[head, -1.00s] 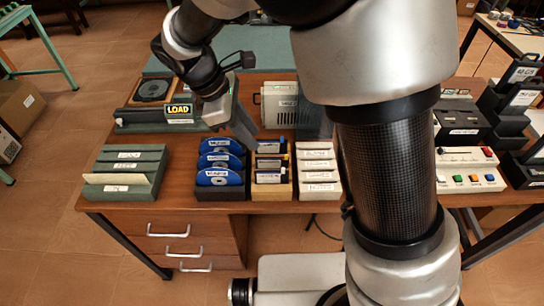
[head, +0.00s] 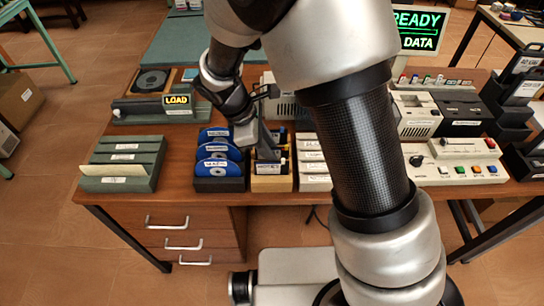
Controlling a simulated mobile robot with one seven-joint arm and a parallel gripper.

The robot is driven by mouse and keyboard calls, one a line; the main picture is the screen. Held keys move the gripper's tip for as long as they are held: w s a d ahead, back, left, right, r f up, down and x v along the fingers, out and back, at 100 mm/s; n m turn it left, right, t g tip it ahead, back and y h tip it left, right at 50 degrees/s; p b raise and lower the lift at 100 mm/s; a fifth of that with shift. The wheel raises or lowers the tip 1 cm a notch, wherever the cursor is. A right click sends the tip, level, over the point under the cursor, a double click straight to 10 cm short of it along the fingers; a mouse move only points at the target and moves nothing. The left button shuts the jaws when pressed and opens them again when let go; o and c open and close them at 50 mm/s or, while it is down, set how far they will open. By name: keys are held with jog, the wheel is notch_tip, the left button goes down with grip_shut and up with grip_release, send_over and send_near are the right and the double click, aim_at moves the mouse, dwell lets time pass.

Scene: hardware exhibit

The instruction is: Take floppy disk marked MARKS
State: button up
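A wooden box (head: 271,185) on the brown table holds dark floppy disks (head: 270,168) with pale labels in a row. The label words are too small to read, so I cannot tell which one is marked MARKS. My gripper (head: 267,152) points down at this box, with its fingers over or among the disks and hiding part of them. I cannot tell whether it touches a disk or how far apart the fingers are.
A dark rack of blue discs (head: 218,166) stands directly left of the box, and a white slotted holder (head: 313,178) directly right. A green slotted rack (head: 123,163) is further left. A device showing LOAD (head: 177,99) stands behind. A button panel (head: 457,172) lies right.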

grip_shut()
jog(key=shift+r, duration=0.1)
